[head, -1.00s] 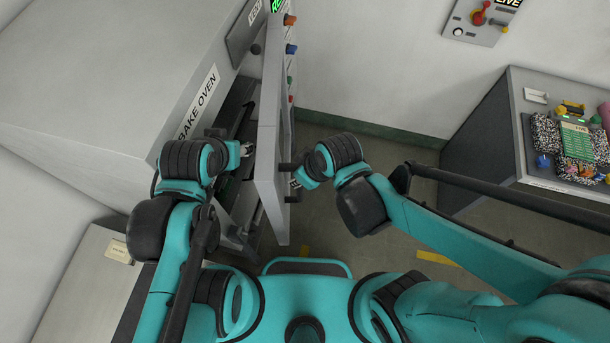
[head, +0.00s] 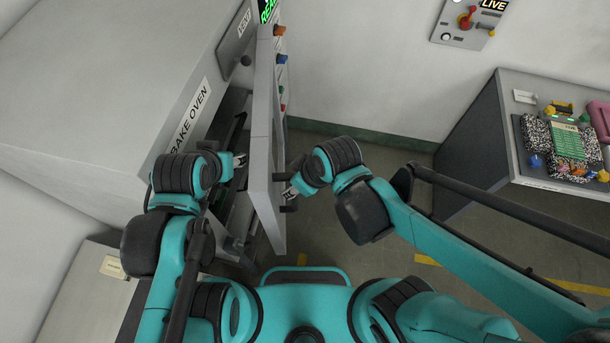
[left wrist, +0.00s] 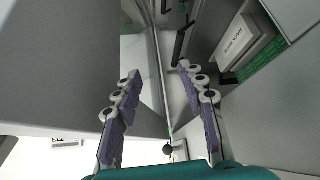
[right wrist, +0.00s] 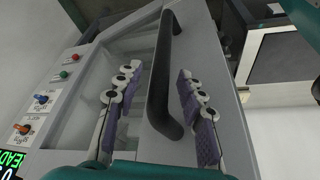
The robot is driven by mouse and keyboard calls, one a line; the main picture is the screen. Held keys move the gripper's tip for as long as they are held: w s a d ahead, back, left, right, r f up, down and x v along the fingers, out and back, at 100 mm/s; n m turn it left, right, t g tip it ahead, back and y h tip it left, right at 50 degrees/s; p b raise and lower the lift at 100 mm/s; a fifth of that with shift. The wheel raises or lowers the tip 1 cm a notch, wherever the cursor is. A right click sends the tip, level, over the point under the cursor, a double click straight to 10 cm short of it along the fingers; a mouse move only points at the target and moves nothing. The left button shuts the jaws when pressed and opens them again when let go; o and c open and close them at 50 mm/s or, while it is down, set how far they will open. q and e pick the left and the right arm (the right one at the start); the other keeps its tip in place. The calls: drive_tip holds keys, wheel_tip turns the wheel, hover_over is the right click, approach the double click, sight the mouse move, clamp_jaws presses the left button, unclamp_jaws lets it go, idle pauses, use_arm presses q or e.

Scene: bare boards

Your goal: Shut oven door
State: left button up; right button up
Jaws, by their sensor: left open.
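The bake oven (head: 120,75) is at the left in the head view. Its grey door (head: 264,150) stands open, seen nearly edge-on. The door's black bar handle (right wrist: 163,75) shows in the right wrist view. My right gripper (head: 289,193) is on the handle side of the door. Its fingers (right wrist: 156,95) are open on either side of the handle, with visible gaps. My left gripper (head: 241,160) is on the oven side of the door, open and empty. In the left wrist view, a panel edge (left wrist: 158,75) shows between its spread fingers (left wrist: 160,100).
A control panel (head: 280,70) with coloured knobs is beyond the door. A grey bench (head: 490,150) with several items stands at the right. A wall switch panel (head: 466,25) is at the top right. Open floor (head: 395,180) lies between oven and bench.

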drive_tip(key=v, duration=0.9)
drive_tip(key=shift+r, duration=0.3)
drive_tip(key=shift+s+d, duration=0.1)
drive_tip(key=shift+s, duration=0.05)
